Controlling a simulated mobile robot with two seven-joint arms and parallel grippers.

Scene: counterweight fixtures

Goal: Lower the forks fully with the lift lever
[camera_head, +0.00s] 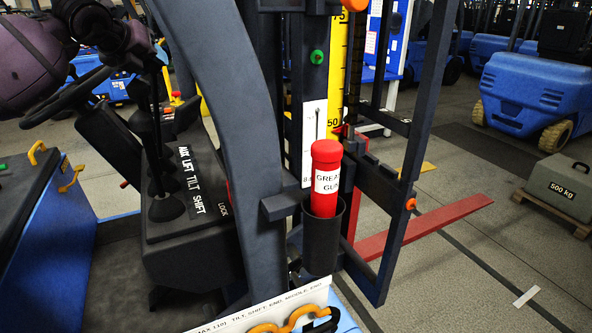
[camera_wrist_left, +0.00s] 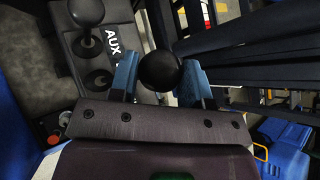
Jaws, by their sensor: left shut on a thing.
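My left gripper (camera_head: 157,55) reaches in from the upper left above the row of levers. In the left wrist view its blue fingers (camera_wrist_left: 160,84) are shut on a round black lever knob (camera_wrist_left: 160,69). Another black knob (camera_wrist_left: 87,12) stands free near the AUX label. The lever console (camera_head: 190,228) is labelled AUX, LIFT, TILT, SHIFT and LOCK; which lever I hold is not clear. A red fork (camera_head: 430,226) extends right from the mast, low over the floor; any gap beneath is hard to judge. My right gripper is not in view.
A dark pillar (camera_head: 225,110) stands between the console and mast. A red grease tube (camera_head: 326,170) sits in a black holder (camera_head: 323,243). A yellow scale (camera_head: 336,90) runs up the mast. A 500 kg weight (camera_head: 562,186) rests on a pallet at right.

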